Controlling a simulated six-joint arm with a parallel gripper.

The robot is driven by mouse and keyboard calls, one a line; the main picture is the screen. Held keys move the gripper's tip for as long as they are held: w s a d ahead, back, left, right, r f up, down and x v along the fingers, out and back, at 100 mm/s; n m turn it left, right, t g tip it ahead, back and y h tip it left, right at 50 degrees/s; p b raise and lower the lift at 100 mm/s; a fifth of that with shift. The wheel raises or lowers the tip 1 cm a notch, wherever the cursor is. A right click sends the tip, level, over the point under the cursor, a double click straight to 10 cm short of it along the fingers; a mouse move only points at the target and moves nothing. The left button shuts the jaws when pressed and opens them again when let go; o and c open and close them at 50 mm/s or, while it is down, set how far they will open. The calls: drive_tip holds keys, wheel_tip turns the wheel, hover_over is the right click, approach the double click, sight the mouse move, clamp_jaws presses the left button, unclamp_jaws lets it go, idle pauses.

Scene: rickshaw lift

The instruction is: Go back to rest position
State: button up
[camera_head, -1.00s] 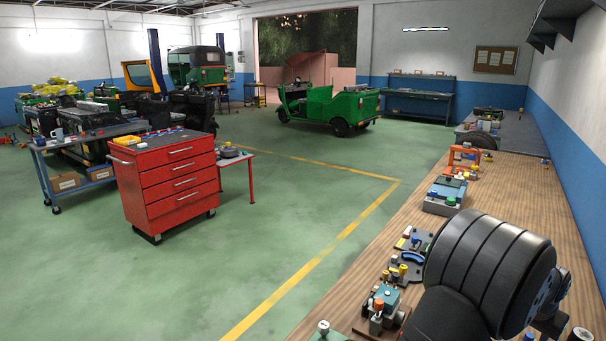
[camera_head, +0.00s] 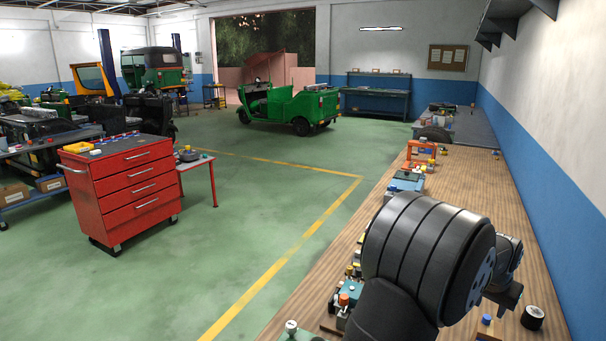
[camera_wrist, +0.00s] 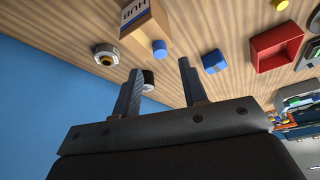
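My gripper (camera_wrist: 160,66) is open in the wrist view. Its two dark fingers stand well apart with nothing held between them. A small blue cylinder (camera_wrist: 160,48) lies on the wooden bench (camera_wrist: 215,22) beyond the fingertips. A black round part (camera_wrist: 148,78) shows partly behind the left finger. In the head view, my thick black arm covers part of the bench (camera_head: 455,175), and the fingers are not clearly seen there.
In the wrist view, a box marked HUB (camera_wrist: 143,22), a round metal part (camera_wrist: 106,54) and a red bin (camera_wrist: 276,48) are on the bench. In the head view, an orange frame (camera_head: 421,150) stands farther along it. A red tool cabinet (camera_head: 120,190) stands on the floor at left.

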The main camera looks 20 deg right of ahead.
drive_tip(key=x, duration=0.5)
drive_tip(key=shift+f, duration=0.25)
drive_tip(key=r, duration=0.4)
drive_tip(key=shift+s+r, duration=0.25)
drive_tip(key=shift+r, duration=0.15)
drive_tip(key=s+a+r, duration=0.1)
drive_tip(key=s+r, duration=0.6)
drive_tip(key=s, duration=0.4)
hover_over(487, 318)
drive_tip(key=s+d, duration=0.1)
drive_tip(key=d, duration=0.1)
drive_tip(key=f, duration=0.5)
drive_tip(key=shift+a+f, duration=0.2)
drive_tip(key=shift+a, duration=0.05)
drive_tip(key=w+f, duration=0.5)
drive_tip(key=w, duration=0.5)
drive_tip(key=shift+m, duration=0.4)
drive_tip(key=f, duration=1)
drive_tip(key=shift+w+d+f, duration=0.1)
drive_tip(key=shift+w+d, duration=0.2)
drive_tip(key=shift+o, duration=0.5)
